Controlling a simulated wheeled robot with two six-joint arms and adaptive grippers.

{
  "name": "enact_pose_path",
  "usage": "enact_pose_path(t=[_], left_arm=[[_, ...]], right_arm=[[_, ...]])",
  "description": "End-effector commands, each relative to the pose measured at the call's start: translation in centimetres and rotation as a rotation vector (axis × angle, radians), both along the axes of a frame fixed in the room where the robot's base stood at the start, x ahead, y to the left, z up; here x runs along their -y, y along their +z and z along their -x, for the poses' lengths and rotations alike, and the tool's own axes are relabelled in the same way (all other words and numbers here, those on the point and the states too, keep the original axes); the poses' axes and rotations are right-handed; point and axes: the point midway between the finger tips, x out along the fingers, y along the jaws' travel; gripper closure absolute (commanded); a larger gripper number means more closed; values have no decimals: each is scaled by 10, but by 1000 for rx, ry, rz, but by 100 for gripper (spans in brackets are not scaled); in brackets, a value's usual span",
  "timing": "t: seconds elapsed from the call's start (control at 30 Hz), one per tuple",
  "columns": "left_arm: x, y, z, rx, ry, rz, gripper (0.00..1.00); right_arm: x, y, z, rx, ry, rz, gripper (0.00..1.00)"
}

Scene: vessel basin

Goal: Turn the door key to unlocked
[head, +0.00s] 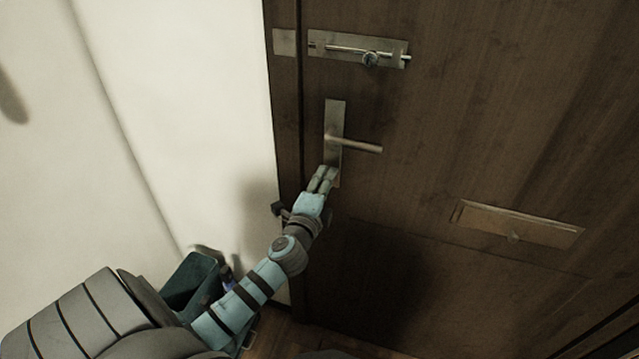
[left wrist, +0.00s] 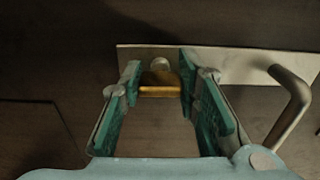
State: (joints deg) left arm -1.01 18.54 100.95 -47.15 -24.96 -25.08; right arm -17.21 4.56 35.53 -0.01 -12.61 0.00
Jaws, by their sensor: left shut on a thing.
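The brass-coloured key (left wrist: 160,84) sits at the lock plate (left wrist: 232,64), between the fingertips of my left gripper (left wrist: 160,79) in the left wrist view. Its flat bow spans from one finger to the other, and a round metal part shows just behind it. In the head view my left gripper (head: 322,177) is at the lower end of the lock plate (head: 335,115), below the lever handle (head: 360,145), and its fingers hide the key. The gripper is shut on the key. My right gripper is not in view.
The lever handle (left wrist: 291,100) stands close beside my left gripper's right finger in the wrist view. A sliding bolt (head: 345,47) is higher on the dark wooden door (head: 470,120). A mail slot (head: 515,224) is lower right. A dark bin (head: 190,283) stands near the white wall (head: 190,120).

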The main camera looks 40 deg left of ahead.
Motion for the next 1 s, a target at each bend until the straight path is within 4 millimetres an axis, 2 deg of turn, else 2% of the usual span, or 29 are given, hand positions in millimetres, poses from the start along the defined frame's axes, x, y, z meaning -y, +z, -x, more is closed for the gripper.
enact_pose_path(t=[0.27, 0.3, 0.43, 0.7, 0.77, 0.87, 1.0], left_arm=[[2, 5, -1, 11, -6, 0, 98], [2, 5, -1, 10, -6, -1, 69], [2, 4, -1, 9, -5, -1, 50], [-2, 3, 2, 6, 1, 0, 50], [-2, 2, 5, 5, 1, 0, 50], [1, 2, 19, 6, -1, 1, 50], [13, 2, 55, 7, -2, 5, 50]], right_arm=[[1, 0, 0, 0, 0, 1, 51], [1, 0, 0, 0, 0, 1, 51], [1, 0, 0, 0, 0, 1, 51], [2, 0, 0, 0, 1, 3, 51], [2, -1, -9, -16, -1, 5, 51], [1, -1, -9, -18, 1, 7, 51], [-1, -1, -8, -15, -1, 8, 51]])
